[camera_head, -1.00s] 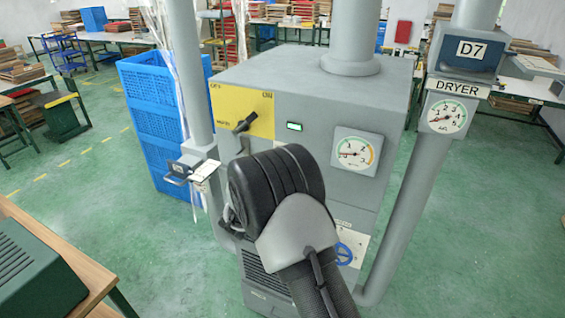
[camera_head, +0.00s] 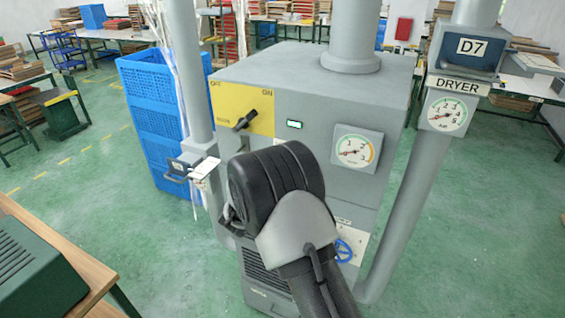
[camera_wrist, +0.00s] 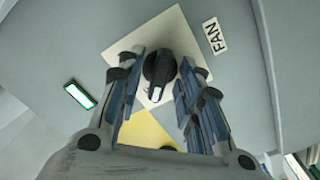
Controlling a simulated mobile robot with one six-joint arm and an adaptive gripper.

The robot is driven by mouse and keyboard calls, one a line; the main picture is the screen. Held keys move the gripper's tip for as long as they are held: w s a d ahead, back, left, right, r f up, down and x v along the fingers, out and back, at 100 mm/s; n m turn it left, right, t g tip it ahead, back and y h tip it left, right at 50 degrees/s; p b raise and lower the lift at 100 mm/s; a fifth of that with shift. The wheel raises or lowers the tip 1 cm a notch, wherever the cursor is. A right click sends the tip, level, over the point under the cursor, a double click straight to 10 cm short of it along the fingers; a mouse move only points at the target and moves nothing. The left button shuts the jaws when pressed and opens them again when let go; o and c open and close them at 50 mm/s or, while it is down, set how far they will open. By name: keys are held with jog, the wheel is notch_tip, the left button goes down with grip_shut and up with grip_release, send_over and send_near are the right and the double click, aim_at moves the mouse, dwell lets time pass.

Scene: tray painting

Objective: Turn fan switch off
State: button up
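The fan switch is a black rotary knob (camera_wrist: 159,68) on a pale square plate (camera_wrist: 128,45) in the wrist view. A "FAN" label (camera_wrist: 214,36) sits beside the plate. The knob's white mark is at its lower end in this view. My gripper (camera_wrist: 162,72) is open, with one finger on each side of the knob. I cannot tell whether either finger touches it. In the head view my dark wrist and arm cover the knob and most of the gripper.
The grey machine (camera_head: 300,80) has a yellow panel (camera_head: 248,108) with a black lever (camera_head: 243,121), a lit green indicator (camera_head: 294,124) and a gauge (camera_head: 355,150). Grey pipes stand at its sides. A blue crate stack (camera_head: 150,120) is left, and a table (camera_head: 75,250) is at lower left.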

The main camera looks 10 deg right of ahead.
jog(key=v, duration=1.2)
notch_tip(320, 180, up, 4)
jog(key=w+a+y+b, duration=0.1)
jog(key=a+y+b, duration=0.1)
jog(key=y+b, duration=0.45)
jog(key=s+g+y+b, duration=0.25)
jog(key=s+y, duration=0.35)
jog(key=s, duration=0.3)
jog(key=s+d+f+g+b, duration=0.1)
jog(key=s+d+f+g, duration=0.1)
jog(key=s, duration=0.7)
jog(key=s+d+f+m+g+h+b, duration=0.1)
jog(key=s+d+f+g+b, duration=0.1)
jog(key=s, duration=0.8)
jog(key=s+d+f+m+g+h+b, duration=0.1)
jog(key=s+d+f, duration=0.4)
jog(key=s, duration=0.5)
jog(key=shift+f+g+b, duration=0.6)
jog(key=shift+g+b, duration=0.05)
jog(key=shift+g, duration=0.6)
